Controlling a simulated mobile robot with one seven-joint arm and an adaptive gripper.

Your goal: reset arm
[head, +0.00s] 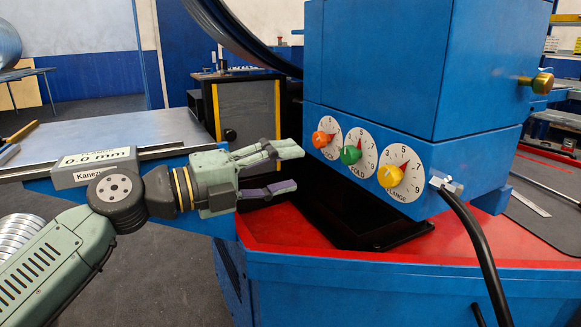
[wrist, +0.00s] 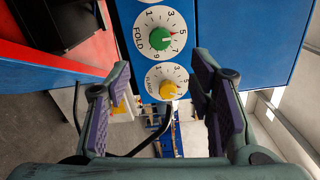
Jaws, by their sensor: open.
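My gripper (head: 292,168) is open and empty in the head view, with its fingers pointing right toward the dial panel of a blue machine (head: 400,60). The panel carries an orange knob (head: 321,139), a green knob (head: 350,155) and a yellow knob (head: 390,176), each on a white numbered dial. The fingers are apart from the knobs. In the wrist view, the two fingers (wrist: 162,95) stand wide apart. The green knob (wrist: 160,39) on the dial marked FOLD and the yellow knob (wrist: 168,90) show between and beyond them.
A red-topped blue base (head: 450,245) lies under the machine. A black cable (head: 475,240) hangs at the panel's right end. A black cabinet (head: 240,108) stands at the back.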

